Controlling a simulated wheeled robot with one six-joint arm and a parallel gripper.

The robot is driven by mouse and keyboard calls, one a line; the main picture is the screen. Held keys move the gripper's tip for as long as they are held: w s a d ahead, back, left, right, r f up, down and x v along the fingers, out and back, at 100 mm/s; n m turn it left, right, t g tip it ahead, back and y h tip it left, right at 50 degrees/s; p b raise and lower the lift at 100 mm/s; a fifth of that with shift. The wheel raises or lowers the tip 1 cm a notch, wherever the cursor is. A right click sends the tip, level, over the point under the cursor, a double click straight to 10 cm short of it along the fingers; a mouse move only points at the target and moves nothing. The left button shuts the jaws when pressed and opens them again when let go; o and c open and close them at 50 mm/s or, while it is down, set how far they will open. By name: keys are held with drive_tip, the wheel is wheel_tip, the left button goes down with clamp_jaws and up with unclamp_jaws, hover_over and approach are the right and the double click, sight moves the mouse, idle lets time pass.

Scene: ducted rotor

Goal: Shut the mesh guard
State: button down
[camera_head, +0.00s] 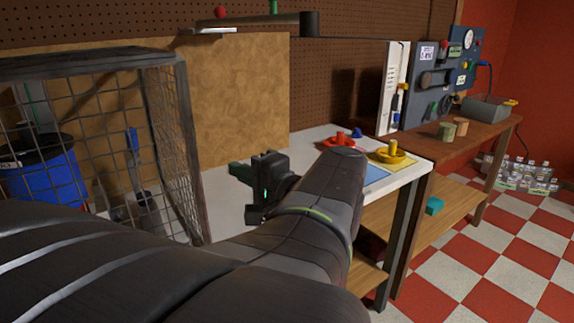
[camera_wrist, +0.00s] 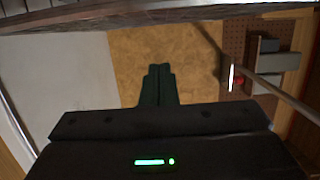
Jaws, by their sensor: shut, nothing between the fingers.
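The mesh guard (camera_head: 75,130) is a dark-framed wire cage at the left of the head view, with a narrower mesh side (camera_head: 172,130) at its right. I cannot tell whether its panel is open or shut. My arm hides its lower part. My gripper (camera_head: 237,169) is to the right of the cage, low over the white bench top, with a visible gap between them. In the wrist view my gripper's dark green fingers (camera_wrist: 157,72) are together and empty. A grey bar with faint mesh (camera_wrist: 150,14) crosses the top of that view, probably the guard's frame.
A blue bin (camera_head: 45,175) shows through the mesh. A tan board (camera_head: 240,100) stands behind the bench (camera_head: 222,205). Red (camera_head: 338,141) and yellow (camera_head: 392,153) pieces sit at the bench's right end. A dark horizontal bar (camera_head: 265,20) hangs above.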

drive_tip(key=shift+v, duration=2.55)
drive_tip(key=shift+a, duration=0.1)
